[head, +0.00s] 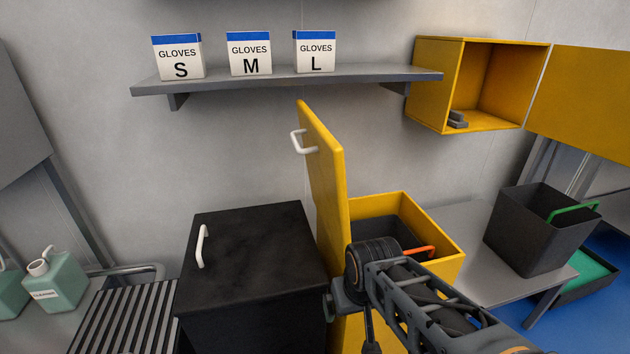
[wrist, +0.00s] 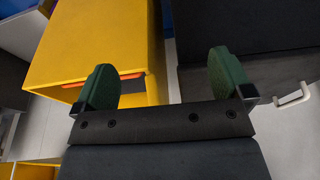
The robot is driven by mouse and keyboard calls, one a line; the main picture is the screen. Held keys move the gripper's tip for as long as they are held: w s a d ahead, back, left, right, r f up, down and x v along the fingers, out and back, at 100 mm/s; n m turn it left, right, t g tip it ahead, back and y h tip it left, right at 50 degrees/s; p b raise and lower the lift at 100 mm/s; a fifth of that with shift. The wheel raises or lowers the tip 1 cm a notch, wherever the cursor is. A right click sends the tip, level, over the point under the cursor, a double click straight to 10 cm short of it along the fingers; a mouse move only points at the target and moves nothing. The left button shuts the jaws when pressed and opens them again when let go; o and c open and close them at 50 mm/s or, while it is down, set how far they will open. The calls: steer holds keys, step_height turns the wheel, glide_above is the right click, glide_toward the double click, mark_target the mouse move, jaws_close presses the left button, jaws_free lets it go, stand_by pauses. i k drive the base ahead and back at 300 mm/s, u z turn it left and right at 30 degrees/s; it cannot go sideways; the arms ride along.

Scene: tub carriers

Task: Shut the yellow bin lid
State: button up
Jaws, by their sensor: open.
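The yellow bin (head: 440,243) stands right of centre in the head view, its top open. Its yellow lid (head: 322,180) stands nearly upright at the bin's left side. A white handle (head: 302,143) is on the lid's left face. Inside the bin is a dark tub with an orange handle (head: 418,251). My gripper (wrist: 163,80) is open, with green fingers apart and nothing seen between them. In the head view my wrist is in front of the bin, low beside the lid, and hides part of it. A yellow panel fills the wrist view's upper left; I cannot tell which part it is.
A black bin (head: 250,250) with a closed top and white handle stands left of the lid. A shelf (head: 290,80) with glove boxes and an open yellow cabinet (head: 430,85) are on the wall above. A dark tub (head: 535,235) with a green handle stands at right.

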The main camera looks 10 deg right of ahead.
mark_target(324, 156)
steer(key=u, duration=0.45)
steer(key=k, duration=0.55)
steer(key=u, duration=1.35)
steer(key=i, duration=1)
steer(key=z, duration=0.6)
